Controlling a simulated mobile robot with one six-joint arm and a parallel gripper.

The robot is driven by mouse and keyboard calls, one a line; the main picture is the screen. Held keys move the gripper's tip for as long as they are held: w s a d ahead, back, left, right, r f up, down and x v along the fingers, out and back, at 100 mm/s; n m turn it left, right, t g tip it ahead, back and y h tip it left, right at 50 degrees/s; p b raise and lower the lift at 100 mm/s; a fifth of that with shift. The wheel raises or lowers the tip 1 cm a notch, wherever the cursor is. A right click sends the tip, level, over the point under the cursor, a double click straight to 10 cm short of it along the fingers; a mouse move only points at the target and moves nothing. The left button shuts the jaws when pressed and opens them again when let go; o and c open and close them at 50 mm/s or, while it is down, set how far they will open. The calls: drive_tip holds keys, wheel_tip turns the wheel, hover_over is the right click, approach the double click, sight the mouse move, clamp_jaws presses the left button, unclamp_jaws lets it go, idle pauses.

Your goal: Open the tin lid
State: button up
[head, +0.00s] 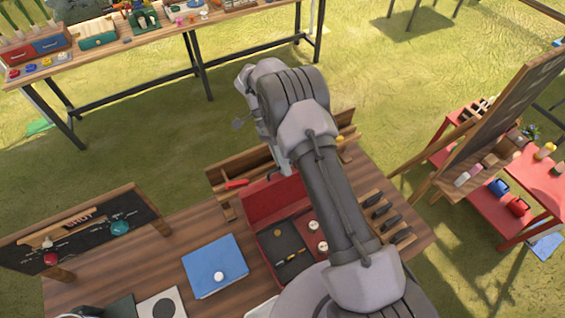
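A red tin (250,232) sits on the wooden workbench (180,232), left of my arm. Its red lid (272,200) stands raised at the tin's far side, so the dark inside shows with small items in it. My arm crosses the right part of the tin and hides some of it. My gripper (283,168) seems to be at the lid's upper edge, mostly hidden behind my own arm links. I cannot tell whether it touches the lid or whether its fingers are open.
A blue flat box (215,262) with a white knob lies left of the tin. A wooden rack (224,176) stands behind the lid, and several dark-handled tools (388,212) lie right of my arm. A chalkboard sign (85,235) stands at the bench's left end.

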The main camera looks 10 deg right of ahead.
drive_tip(key=p+v, duration=0.1)
drive_tip(key=v, duration=0.6)
drive_tip(key=shift+w+r, duration=0.15)
drive_tip(key=shift+r, duration=0.05)
drive_tip(key=shift+a, duration=0.15)
drive_tip(key=shift+w+d+r+n, duration=0.15)
drive_tip(key=shift+d+n, duration=0.1)
drive_tip(key=shift+n, duration=0.15)
clamp_jaws()
wheel_tip(320, 180, up, 4)
drive_tip(key=s+a+n+t+y+b, duration=0.15)
drive_tip(key=n+t+y+b, duration=0.35)
drive_tip(key=n+t, duration=0.9)
wheel_tip(320, 180, down, 9)
drive_tip(key=n+g+h+b, duration=0.1)
drive_tip(key=n+g, duration=0.1)
drive_tip(key=n, duration=0.1)
drive_tip(key=shift+s+g, duration=0.4)
drive_tip(key=shift+s, duration=0.05)
